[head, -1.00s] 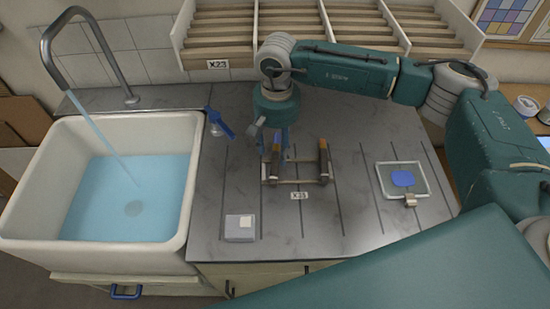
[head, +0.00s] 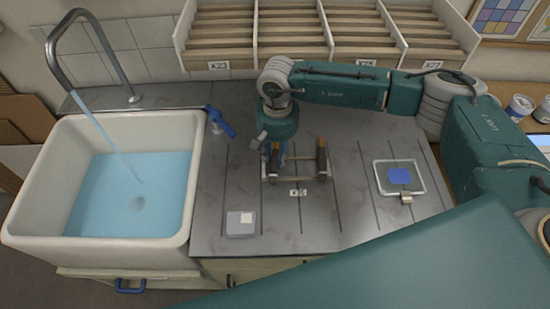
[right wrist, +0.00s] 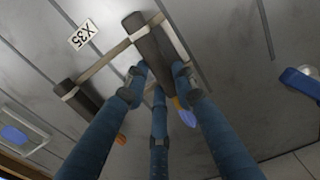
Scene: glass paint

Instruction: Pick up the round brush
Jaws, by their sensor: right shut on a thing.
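A small rack (head: 297,180) stands on the grey counter and carries two dark-handled brushes side by side. My right gripper (head: 275,160) is low over the left brush, which it mostly hides in the head view. In the right wrist view my blue fingers (right wrist: 155,85) are shut around this brush (right wrist: 153,42), which still lies across the rack. Its far end shows blue and orange. The other brush (head: 321,158) lies untouched at the rack's right end; it also shows in the right wrist view (right wrist: 80,102). I cannot tell the tip shapes. My left gripper is not in view.
A sink (head: 190,215) with running water is at the left. A blue-handled tool (head: 220,122) lies near it. A grey box (head: 240,225) sits at the front, and a framed glass plate with a blue patch (head: 399,178) at the right. Slotted shelves line the back.

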